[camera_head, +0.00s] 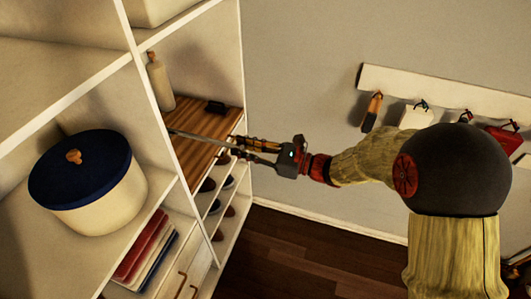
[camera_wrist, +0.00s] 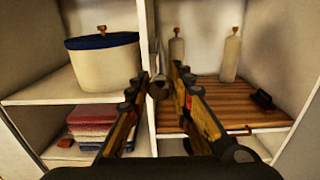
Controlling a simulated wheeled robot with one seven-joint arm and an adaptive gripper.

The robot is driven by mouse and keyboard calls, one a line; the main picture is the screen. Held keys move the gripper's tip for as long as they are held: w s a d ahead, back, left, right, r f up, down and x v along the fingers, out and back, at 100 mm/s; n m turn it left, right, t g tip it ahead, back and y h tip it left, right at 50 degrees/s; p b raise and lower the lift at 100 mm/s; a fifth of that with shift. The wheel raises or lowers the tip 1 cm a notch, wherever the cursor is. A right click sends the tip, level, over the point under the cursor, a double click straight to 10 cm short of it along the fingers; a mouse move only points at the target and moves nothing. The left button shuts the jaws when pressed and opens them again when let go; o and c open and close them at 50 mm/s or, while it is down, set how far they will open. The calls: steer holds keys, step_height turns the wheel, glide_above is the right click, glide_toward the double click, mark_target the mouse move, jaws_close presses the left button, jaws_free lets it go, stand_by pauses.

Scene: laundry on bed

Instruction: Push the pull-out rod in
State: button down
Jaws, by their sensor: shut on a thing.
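The pull-out rod (camera_head: 195,137) is a thin grey metal bar that sticks out of the tall white shelf unit, in front of the wooden-slat shelf, in the head view. My gripper (camera_head: 236,148) comes from the right and is shut on the rod's outer end. In the wrist view, the rod's round dark end (camera_wrist: 158,89) sits between the tips of my two fingers (camera_wrist: 158,82). The fingers hide part of it, and most of the rod's length is hidden behind its end there.
The shelf unit's white upright (camera_head: 150,105) stands beside the rod. A cream pot with a blue lid (camera_head: 88,185) is left of it. A bottle (camera_head: 160,82) and a small black object (camera_head: 216,107) stand on the slatted shelf (camera_head: 200,155). Wall hooks (camera_head: 440,95) hold items at right.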

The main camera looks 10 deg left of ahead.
mark_target(193, 136)
steer(key=a, duration=0.5)
steer(key=w+a+b, duration=0.1)
steer(key=a, duration=1)
steer(key=shift+w+a+b, duration=0.15)
steer(key=shift+a+b, duration=0.15)
steer(key=shift+b, duration=0.1)
steer(key=c, duration=1.7)
jaws_free()
steer(key=shift+o, duration=0.4)
steer(key=shift+d, duration=0.1)
steer(key=d, duration=0.8)
steer(key=s+d, duration=0.1)
steer(key=d, duration=0.2)
steer(key=shift+d, duration=0.4)
steer(key=shift+o, duration=0.3)
